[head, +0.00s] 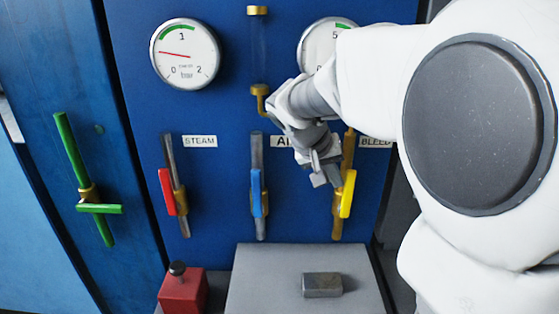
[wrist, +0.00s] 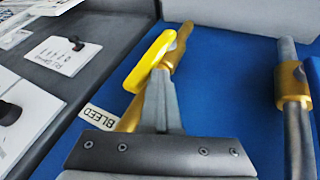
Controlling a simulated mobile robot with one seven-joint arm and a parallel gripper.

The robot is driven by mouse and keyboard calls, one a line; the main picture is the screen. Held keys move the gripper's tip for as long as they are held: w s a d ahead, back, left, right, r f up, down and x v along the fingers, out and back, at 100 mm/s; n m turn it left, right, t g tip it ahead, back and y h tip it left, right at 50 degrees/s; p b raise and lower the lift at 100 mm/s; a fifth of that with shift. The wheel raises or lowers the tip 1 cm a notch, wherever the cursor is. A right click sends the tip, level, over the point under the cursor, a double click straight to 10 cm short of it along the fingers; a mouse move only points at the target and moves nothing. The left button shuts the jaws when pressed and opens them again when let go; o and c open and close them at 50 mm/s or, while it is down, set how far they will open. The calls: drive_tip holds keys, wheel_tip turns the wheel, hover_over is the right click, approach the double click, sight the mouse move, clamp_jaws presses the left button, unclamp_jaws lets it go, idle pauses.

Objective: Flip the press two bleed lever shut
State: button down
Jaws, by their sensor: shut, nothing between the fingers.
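The yellow bleed lever (head: 347,193) is on a brass valve on the right-hand pipe of the blue panel, beside the BLEED label (head: 375,142). It stands nearly upright, roughly along its pipe. The lever also shows in the wrist view (wrist: 150,62), near the brass pipe and above the BLEED label (wrist: 99,124). My gripper (head: 328,180) is shut and empty, just left of the lever's upper part. In the wrist view, my shut fingers (wrist: 161,88) reach up to the lever's lower edge. I cannot tell whether they touch it. No press number is readable.
The blue AIR-side lever (head: 257,192) and red STEAM lever (head: 167,192) lie along their pipes to the left. A green lever (head: 99,208) sits crosswise on the far-left pipe. A grey ledge (head: 255,270) below carries a metal block (head: 321,285); a red box (head: 183,290) stands beside it.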

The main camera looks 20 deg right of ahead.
sight(350, 174)
drive_tip(key=shift+s+d+r+y, duration=0.1)
drive_tip(key=shift+d+r+y, duration=0.05)
drive_tip(key=shift+d+y, duration=0.2)
drive_tip(key=shift+s+d+r+m+t+y+p, duration=0.15)
drive_tip(key=shift+s+d+m+y+p, duration=0.05)
drive_tip(key=shift+d+y+p, duration=0.35)
drive_tip(key=shift+s+d+r+m+t+y+p, duration=0.15)
drive_tip(key=shift+d+m+y+p, duration=0.05)
drive_tip(key=shift+d+y+p, duration=0.35)
drive_tip(key=shift+s+d+f+y, duration=0.15)
drive_tip(key=shift+s+d+y, duration=0.05)
drive_tip(key=shift+d+y, duration=0.5)
drive_tip(key=s+d+f+m+t+y+b, duration=0.2)
drive_tip(key=d+f+t+y+b, duration=0.2)
drive_tip(key=d+f+y+b, duration=0.3)
drive_tip(key=shift+s+d+m+y+b, duration=0.25)
drive_tip(key=shift+d+y+b, duration=0.45)
drive_tip(key=shift+y+b, duration=0.8)
drive_tip(key=shift+f+y, duration=0.25)
drive_tip(key=shift+f, duration=0.05)
